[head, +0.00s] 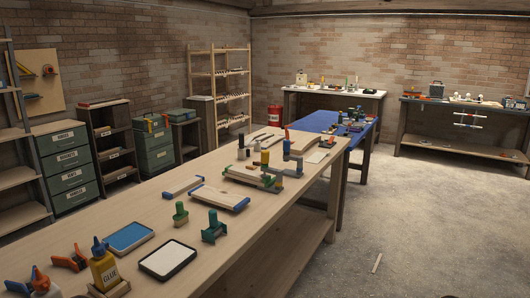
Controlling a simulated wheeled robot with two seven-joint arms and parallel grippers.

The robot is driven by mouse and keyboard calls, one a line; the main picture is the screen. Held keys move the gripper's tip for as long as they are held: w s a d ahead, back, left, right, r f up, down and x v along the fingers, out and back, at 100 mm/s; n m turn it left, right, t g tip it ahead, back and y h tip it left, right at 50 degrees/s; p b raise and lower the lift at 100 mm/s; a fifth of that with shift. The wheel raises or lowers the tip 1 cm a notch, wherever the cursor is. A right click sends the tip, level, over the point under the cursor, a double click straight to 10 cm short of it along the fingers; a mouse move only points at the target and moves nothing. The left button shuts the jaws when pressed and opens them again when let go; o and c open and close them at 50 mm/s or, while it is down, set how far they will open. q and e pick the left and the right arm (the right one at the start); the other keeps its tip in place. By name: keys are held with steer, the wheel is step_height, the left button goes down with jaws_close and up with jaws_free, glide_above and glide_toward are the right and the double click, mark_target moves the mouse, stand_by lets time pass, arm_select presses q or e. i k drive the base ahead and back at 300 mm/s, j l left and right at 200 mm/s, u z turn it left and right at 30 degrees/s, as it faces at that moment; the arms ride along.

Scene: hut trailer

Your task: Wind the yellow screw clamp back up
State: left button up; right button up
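A small upright yellow piece (265,158) stands at the far part of the long wooden workbench (150,205), among boards and clamps. It may be the yellow screw clamp, but it is too small to tell its screw or how far it is wound. A grey-blue clamp-like piece (293,152) stands just to its right and partly crowds it. A board assembly (250,176) lies flat beside and below it, with green and yellow bits at its front edge. Neither of my grippers is in view.
A dark green clamp (213,230), a green piece (180,214), a board with blue ends (220,198), a blue-topped tray (129,238), a white-topped tray (168,260) and a glue bottle (105,272) occupy the near bench. The concrete floor (400,220) to the right is mostly clear.

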mark_target(265, 153)
steer(key=i+l+u, duration=0.1)
steer(key=i+l, duration=0.25)
steer(key=i+l+u, duration=0.1)
steer(key=i+l, duration=0.25)
steer(key=l, duration=0.2)
steer(key=i+l+u, duration=0.1)
steer(key=i+l, duration=0.25)
steer(key=l, duration=0.15)
steer(key=i+l+u, duration=0.1)
steer(key=i+l, duration=0.25)
steer(key=l, duration=0.15)
steer(key=i+l, duration=0.3)
steer(key=l, duration=0.25)
steer(key=i+l+u, duration=0.15)
steer(key=i+l, duration=0.15)
steer(key=l, duration=0.25)
steer(key=i+l+u, duration=0.1)
steer(key=i+l, duration=0.15)
steer(key=l, duration=0.3)
steer(key=i+l+u, duration=0.1)
steer(key=i+l, duration=0.15)
steer(key=l, duration=0.35)
